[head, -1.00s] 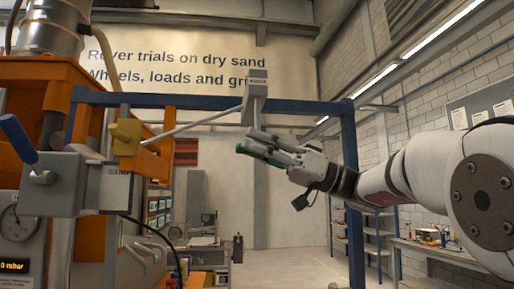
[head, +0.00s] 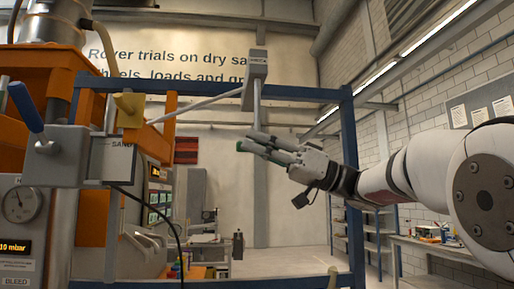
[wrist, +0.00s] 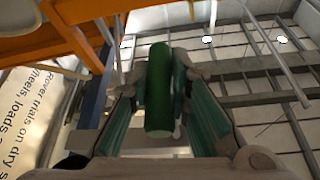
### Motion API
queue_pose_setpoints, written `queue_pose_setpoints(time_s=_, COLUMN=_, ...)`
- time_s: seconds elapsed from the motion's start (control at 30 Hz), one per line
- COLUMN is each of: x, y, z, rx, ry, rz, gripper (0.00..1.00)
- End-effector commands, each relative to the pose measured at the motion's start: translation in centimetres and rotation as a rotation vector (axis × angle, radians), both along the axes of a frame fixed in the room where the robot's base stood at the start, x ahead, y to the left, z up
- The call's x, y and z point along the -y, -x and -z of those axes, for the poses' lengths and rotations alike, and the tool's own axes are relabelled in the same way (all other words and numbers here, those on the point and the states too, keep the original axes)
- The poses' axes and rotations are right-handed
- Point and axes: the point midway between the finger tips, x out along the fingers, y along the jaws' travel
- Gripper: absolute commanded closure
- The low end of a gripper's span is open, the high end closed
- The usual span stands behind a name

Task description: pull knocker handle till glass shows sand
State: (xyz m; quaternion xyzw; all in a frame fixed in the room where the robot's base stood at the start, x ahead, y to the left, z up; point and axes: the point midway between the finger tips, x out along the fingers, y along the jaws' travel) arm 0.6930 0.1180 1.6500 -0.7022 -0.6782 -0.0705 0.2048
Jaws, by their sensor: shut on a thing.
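The knocker is a grey box (head: 255,66) at the blue cross beam, with a thin rod (head: 257,118) hanging below it. My gripper (head: 255,144) is at the rod's lower end, shut on the green handle. The handle (wrist: 159,90) is a dark green cylinder between my two fingers in the wrist view; my fingers mostly hide it in the head view. A slanting grey pipe (head: 195,108) runs from the box down to the left machine. A grey block lettered "SAND" (head: 117,160) is on that machine; I cannot make out sand in a glass.
The left machine has a blue-handled lever (head: 25,106), a dial gauge (head: 20,205) and a yellow part (head: 128,110). A blue frame post (head: 351,180) stands close by my arm. A bench (head: 420,243) stands at right; the middle floor is clear.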

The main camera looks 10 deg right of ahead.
Motion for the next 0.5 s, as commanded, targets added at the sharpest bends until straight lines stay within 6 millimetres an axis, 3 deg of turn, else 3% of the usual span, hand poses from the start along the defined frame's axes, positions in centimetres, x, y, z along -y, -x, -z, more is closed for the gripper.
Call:
queue_pose_setpoints(time_s=0.03, x=0.01, y=-0.50, z=0.70, rx=-0.008, ry=0.003, rz=-0.002, gripper=1.00)
queue_pose_setpoints(time_s=0.33, x=0.00, y=-0.45, z=0.82, rx=-0.012, ry=0.005, rz=-0.004, gripper=1.00)
queue_pose_setpoints(time_s=0.37, x=0.01, y=-0.46, z=0.83, rx=-0.012, ry=0.005, rz=-0.004, gripper=0.80)
queue_pose_setpoints(time_s=0.4, x=0.00, y=-0.46, z=0.84, rx=-0.012, ry=0.006, rz=-0.003, gripper=0.71)
queue_pose_setpoints(time_s=0.43, x=0.01, y=-0.46, z=0.83, rx=-0.012, ry=0.006, rz=-0.003, gripper=0.64)
queue_pose_setpoints(time_s=0.5, x=0.00, y=-0.44, z=0.76, rx=-0.010, ry=0.005, rz=-0.002, gripper=0.62)
